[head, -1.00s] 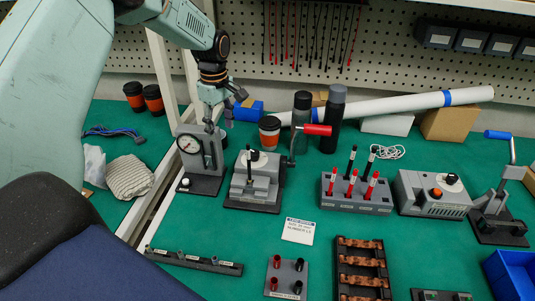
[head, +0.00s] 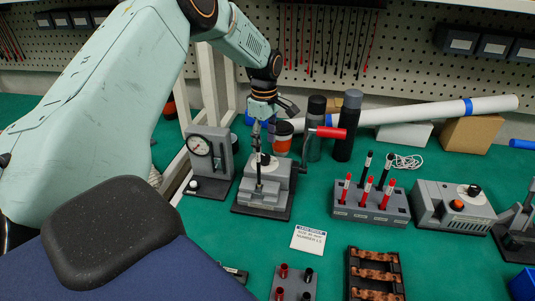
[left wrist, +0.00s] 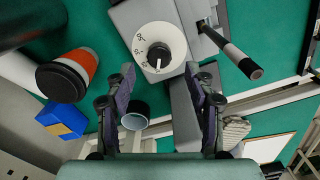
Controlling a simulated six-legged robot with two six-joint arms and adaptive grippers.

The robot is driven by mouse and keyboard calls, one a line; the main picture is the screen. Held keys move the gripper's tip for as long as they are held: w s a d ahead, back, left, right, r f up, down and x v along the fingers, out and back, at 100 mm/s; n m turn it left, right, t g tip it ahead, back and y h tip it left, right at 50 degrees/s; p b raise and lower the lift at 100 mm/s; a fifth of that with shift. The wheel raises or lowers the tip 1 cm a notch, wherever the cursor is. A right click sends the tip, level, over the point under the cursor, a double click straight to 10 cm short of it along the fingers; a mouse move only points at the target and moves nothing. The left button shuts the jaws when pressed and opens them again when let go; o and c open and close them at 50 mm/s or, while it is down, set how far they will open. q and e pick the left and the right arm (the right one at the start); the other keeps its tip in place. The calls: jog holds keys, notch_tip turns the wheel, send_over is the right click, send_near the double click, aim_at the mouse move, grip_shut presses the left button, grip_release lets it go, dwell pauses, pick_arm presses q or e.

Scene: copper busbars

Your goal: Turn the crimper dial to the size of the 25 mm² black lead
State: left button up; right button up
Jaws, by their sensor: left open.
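The grey crimper (head: 268,190) stands on a dark base left of the middle of the bench. A dark lever (left wrist: 243,62) lies beside the dial. My left gripper (head: 264,136) hangs above the crimper; in the left wrist view its fingers (left wrist: 163,85) are apart, nothing between them, and the dial shows just beyond the tips. Two black leads (head: 388,165) stand with red leads (head: 367,188) in a grey rack. My right gripper is out of view.
A gauge device (head: 207,160) stands close left of the crimper. A printed card (head: 309,239) lies in front. Another grey device (head: 450,207) stands at right.

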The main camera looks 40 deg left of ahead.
aim_at(265, 155)
pick_arm(q)
notch_tip(265, 155, down, 4)
jog(key=shift+a+r+b, duration=0.1)
jog(key=shift+r+b, duration=0.05)
jog(key=shift+b, duration=0.15)
jog(key=shift+w+f, duration=0.2)
jog(key=shift+f, duration=0.3)
jog(key=shift+s+r, duration=0.2)
jog(key=shift+s, duration=0.1)
jog(key=shift+c, duration=0.8)
jog(key=shift+w+f, duration=0.15)
jog(key=shift+w, duration=0.1)
jog(key=c, duration=0.5)
jog(key=shift+s, duration=0.1)
jog(key=shift+c, duration=1.2)
grip_shut()
